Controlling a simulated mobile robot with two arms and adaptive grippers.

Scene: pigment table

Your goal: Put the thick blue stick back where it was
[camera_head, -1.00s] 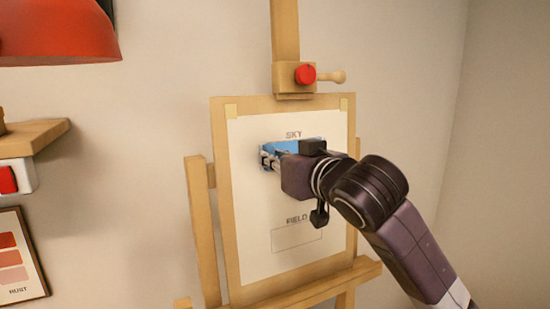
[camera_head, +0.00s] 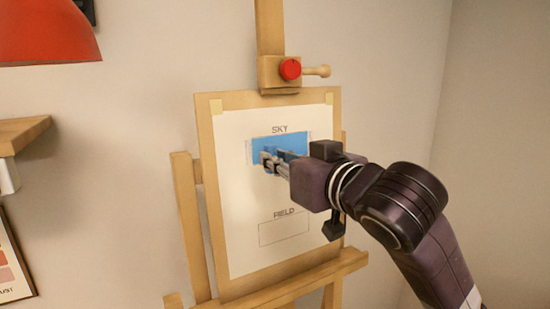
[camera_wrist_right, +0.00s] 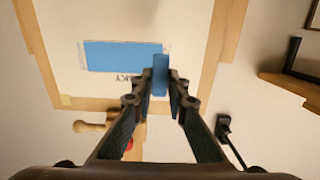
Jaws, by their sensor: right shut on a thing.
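My right gripper (camera_head: 272,162) is in front of the paper on the easel, its fingers shut on the thick blue stick (camera_wrist_right: 160,75). In the right wrist view the stick stands between the fingertips (camera_wrist_right: 161,88) and reaches beyond them. In the head view the stick is hard to tell from the blue behind it. The paper (camera_head: 237,200) has a box under the word SKY filled with blue (camera_head: 300,141). My left gripper is out of view.
The box under FIELD (camera_head: 284,230) is blank. The wooden easel (camera_head: 190,220) has a clamp with a red knob (camera_head: 290,69) above the paper. A red lamp shade (camera_head: 45,35) and a wooden shelf (camera_head: 20,134) are at the left. Bare wall lies between shelf and easel.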

